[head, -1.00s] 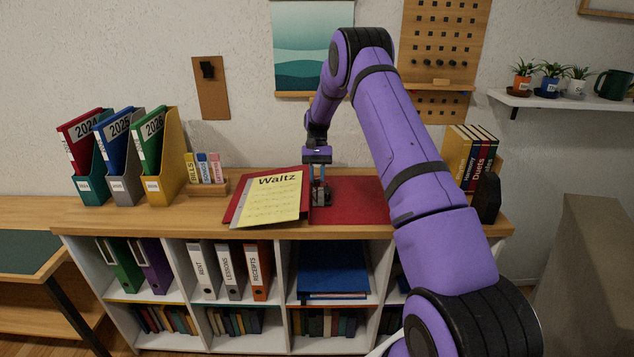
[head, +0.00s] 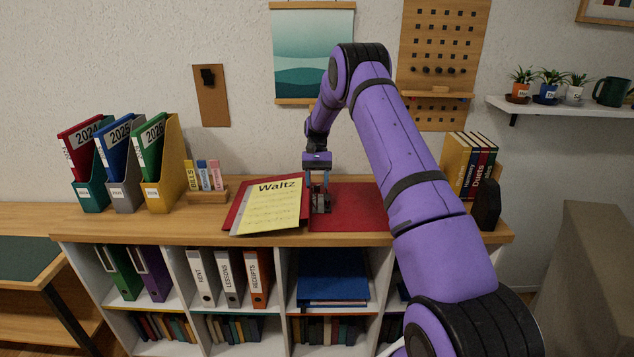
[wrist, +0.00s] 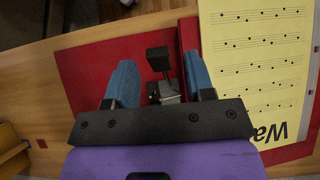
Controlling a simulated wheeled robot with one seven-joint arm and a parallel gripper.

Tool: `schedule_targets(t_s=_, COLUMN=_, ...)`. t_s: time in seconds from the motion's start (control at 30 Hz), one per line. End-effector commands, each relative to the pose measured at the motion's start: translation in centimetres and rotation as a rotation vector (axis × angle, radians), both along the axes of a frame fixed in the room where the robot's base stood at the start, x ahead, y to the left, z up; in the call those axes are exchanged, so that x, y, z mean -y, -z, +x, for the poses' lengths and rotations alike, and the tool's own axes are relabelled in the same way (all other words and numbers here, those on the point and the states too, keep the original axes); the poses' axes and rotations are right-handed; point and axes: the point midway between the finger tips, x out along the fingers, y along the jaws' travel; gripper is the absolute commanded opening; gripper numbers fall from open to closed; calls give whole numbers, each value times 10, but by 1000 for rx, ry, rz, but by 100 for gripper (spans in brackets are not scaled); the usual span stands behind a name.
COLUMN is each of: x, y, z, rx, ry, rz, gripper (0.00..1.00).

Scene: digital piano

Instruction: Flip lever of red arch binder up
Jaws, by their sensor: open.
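The red arch binder (head: 350,208) lies open on top of the wooden shelf unit. Its arch mechanism with a dark lever stands near its spine, below my gripper; the lever's block-shaped end (wrist: 158,58) shows in the wrist view. A yellow "Waltz" music sheet (head: 272,205) lies on the binder's left side. My gripper (head: 318,188) points down over the mechanism. In the wrist view its two blue fingers (wrist: 160,85) are apart, one on each side of the mechanism. The lever's end lies between and beyond the fingertips. I cannot tell whether a finger touches it.
Magazine files (head: 160,188) and a wooden holder with small labelled items (head: 208,197) stand to the left on the shelf top. Several upright books (head: 465,165) with a dark bookend (head: 487,205) stand at the right. The binder's right cover is bare.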

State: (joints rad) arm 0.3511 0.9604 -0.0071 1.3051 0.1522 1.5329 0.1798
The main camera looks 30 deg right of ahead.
Motion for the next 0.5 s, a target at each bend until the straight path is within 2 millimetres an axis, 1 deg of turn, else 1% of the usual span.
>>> schedule_targets(t_s=0.13, x=1, y=-3, z=2, rx=1, ry=0, rz=-1, gripper=49)
schedule_targets(t_s=0.23, x=5, y=-11, z=8, rx=2, ry=1, rz=0, gripper=49)
schedule_targets(t_s=0.37, x=13, y=-29, z=20, rx=2, ry=1, rz=0, gripper=49)
schedule_targets(t_s=0.5, x=23, y=-50, z=34, rx=3, ry=1, rz=-1, gripper=49)
